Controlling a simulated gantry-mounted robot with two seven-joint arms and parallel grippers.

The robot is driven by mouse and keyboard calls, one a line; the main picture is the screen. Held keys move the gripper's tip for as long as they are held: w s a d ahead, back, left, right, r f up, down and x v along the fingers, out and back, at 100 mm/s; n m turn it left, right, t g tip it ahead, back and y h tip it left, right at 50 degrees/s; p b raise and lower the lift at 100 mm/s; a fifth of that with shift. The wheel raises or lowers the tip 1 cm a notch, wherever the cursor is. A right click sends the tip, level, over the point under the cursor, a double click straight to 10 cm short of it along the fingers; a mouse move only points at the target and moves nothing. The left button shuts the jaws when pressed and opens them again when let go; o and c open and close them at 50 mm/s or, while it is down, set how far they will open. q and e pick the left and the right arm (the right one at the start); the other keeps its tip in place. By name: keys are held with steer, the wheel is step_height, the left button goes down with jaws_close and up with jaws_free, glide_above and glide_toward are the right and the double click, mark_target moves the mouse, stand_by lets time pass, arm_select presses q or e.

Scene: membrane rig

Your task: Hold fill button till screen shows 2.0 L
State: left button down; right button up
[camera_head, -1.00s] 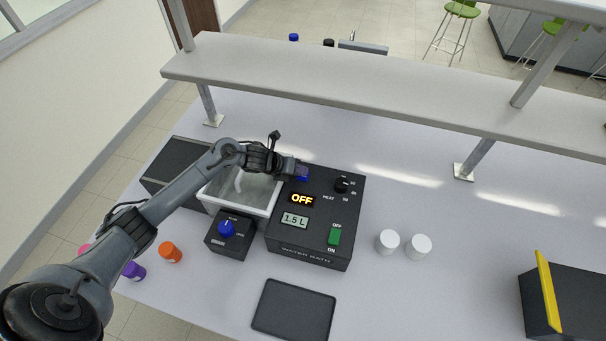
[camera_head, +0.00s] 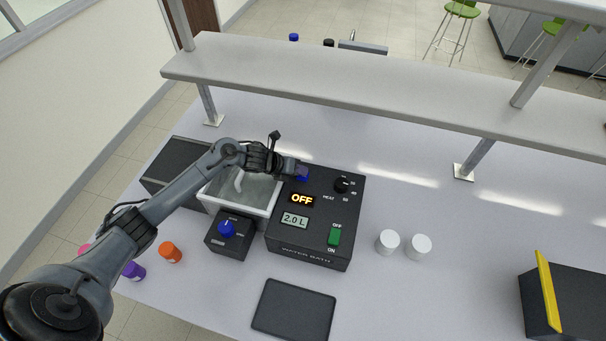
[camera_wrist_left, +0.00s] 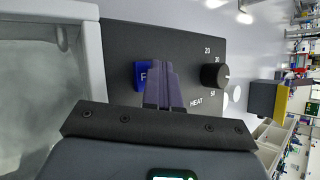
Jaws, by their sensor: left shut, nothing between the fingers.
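The black water bath panel (camera_head: 312,247) has a small screen (camera_head: 295,220) that reads 2.0 L. A larger display (camera_head: 302,199) above it reads OFF in orange. The blue fill button (camera_wrist_left: 142,74) shows in the left wrist view with a white letter F on it, partly hidden by my fingers. My left gripper (camera_head: 301,173) is shut and empty, with its purple fingertips over the blue button; in the left wrist view the fingers (camera_wrist_left: 161,85) overlap the button's right side. I cannot tell if they touch it. My right gripper is not in view.
The grey-white basin (camera_head: 262,195) is left of the panel. A black box with a blue knob (camera_head: 227,229) stands in front of the basin. The heat knob (camera_head: 341,184) and green switch (camera_head: 335,237) are on the panel. Two white cups (camera_head: 388,242) stand right. A shelf (camera_head: 370,88) spans behind.

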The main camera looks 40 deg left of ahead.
mark_target(300, 176)
arm_select(q)
steer(key=shift+r+p, duration=0.55)
steer(key=shift+r, duration=0.3)
steer(key=shift+r+p, duration=1.7)
steer(key=shift+r, duration=0.8)
steer(key=shift+d, duration=0.1)
